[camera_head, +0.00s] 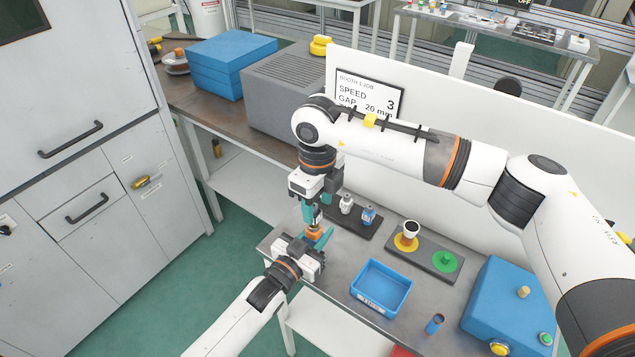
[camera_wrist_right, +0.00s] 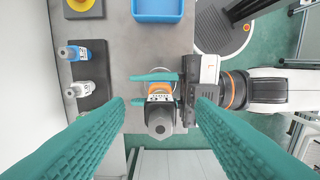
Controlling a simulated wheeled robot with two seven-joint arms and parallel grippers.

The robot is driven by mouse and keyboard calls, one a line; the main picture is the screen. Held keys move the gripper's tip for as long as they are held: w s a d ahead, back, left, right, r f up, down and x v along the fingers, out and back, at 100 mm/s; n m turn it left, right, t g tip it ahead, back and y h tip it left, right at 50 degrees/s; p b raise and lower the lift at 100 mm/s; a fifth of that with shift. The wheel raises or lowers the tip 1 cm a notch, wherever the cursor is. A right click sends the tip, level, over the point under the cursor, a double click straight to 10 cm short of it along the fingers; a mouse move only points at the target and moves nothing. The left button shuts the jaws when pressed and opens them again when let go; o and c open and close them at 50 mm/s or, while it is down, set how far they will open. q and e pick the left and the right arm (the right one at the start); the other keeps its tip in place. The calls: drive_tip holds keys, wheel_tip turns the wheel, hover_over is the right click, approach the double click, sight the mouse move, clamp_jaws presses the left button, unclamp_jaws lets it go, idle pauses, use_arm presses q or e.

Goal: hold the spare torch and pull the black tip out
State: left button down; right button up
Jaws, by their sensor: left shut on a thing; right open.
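The spare torch (camera_wrist_right: 160,92) has an orange and white body and a dark grey tapered end (camera_wrist_right: 160,123) that faces the right wrist camera. My left gripper (camera_head: 318,238) is shut on the torch at the table's left front corner; its teal fingers also show around the body in the wrist view (camera_wrist_right: 158,90). In the head view the torch's orange part (camera_head: 313,231) shows, but the tip is mostly hidden. My right gripper (camera_wrist_right: 160,102) is open above the torch, pointing down, with its fingers apart on either side of the tip. Contact is not visible.
A black tray with a white bottle (camera_head: 346,203) and a blue bottle (camera_head: 368,215) stands close behind. A blue bin (camera_head: 380,307), a yellow stand (camera_head: 402,246) with a white cup, a green stand (camera_head: 445,263) and a blue box (camera_head: 505,300) are to the right. A white panel (camera_head: 450,165) stands behind.

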sight(318, 213)
drive_tip(key=shift+f, duration=1.9)
drive_tip(key=shift+c, duration=0.5)
clamp_jaws()
drive_tip(key=c, duration=0.7)
unclamp_jaws()
drive_tip(key=shift+c, duration=0.2)
clamp_jaws()
drive_tip(key=shift+r, duration=0.35)
drive_tip(key=shift+r, duration=1.95)
